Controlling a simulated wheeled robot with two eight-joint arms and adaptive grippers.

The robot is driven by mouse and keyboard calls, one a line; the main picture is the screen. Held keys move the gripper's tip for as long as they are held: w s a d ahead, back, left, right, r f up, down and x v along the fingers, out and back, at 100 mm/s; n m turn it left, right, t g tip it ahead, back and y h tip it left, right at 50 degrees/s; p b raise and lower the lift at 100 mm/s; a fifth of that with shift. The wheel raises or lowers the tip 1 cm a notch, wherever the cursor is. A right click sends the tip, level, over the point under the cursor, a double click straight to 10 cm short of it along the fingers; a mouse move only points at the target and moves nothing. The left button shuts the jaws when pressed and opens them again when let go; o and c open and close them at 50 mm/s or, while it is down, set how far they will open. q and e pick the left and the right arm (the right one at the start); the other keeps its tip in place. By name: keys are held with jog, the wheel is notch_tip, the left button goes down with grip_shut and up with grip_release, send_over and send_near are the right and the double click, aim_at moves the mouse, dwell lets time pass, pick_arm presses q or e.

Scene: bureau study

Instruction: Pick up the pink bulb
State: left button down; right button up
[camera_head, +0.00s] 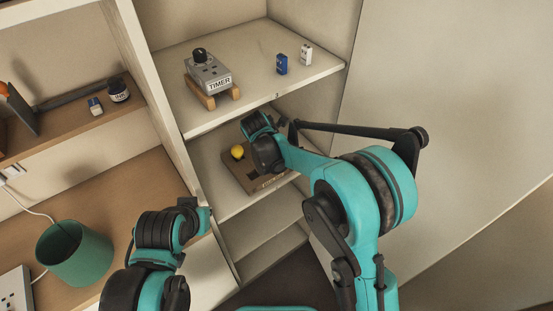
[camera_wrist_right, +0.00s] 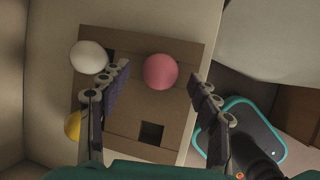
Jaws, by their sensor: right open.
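The pink bulb (camera_wrist_right: 160,71) is a round pink ball on a brown cardboard holder (camera_wrist_right: 185,50), seen in the right wrist view. My right gripper (camera_wrist_right: 158,82) is open, one finger on each side of the pink bulb in the picture, with visible gaps to both. I cannot tell how far above it the fingertips are. In the head view the right arm reaches into the middle shelf and hides the pink bulb; the holder (camera_head: 236,172) shows in part. My left gripper (camera_head: 198,208) is low in front of the shelves; its jaws are not clear.
A white bulb (camera_wrist_right: 89,57) and a yellow bulb (camera_wrist_right: 73,125) sit left of the pink one. The yellow bulb also shows in the head view (camera_head: 237,152). The holder has an empty square hole (camera_wrist_right: 152,132). A shelf above holds a timer (camera_head: 209,75).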

jog(key=shift+x, duration=0.75)
jog(key=c, duration=1.1)
jog(key=shift+r, duration=0.15)
